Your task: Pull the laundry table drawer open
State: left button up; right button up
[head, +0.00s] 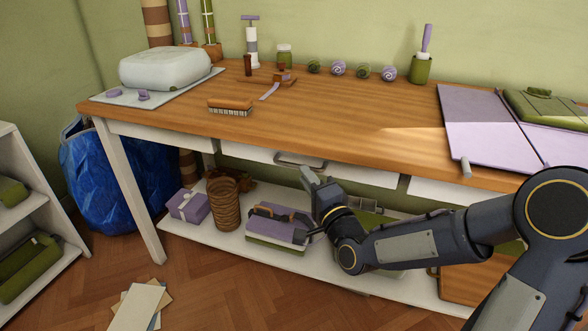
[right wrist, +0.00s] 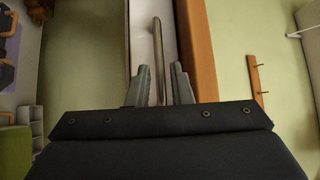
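The laundry table (head: 330,128) has a wooden top with white drawer fronts below its front edge. The middle drawer (head: 250,153) has a grey bar handle (head: 300,160); no clear gap shows around its front. In the right wrist view the handle (right wrist: 157,45) runs along the white drawer front (right wrist: 139,40), beside the wooden tabletop edge. My right gripper (head: 309,177) is just below the handle in the head view. In the right wrist view its fingers (right wrist: 162,78) are apart, with the bar lying in line between them; contact cannot be told. My left gripper is not in view.
A brush (head: 230,107) lies near the tabletop's front edge. Papers (head: 140,305) lie on the floor.

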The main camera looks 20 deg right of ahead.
jog(key=x, duration=0.5)
jog(key=shift+b, duration=0.3)
grip_shut()
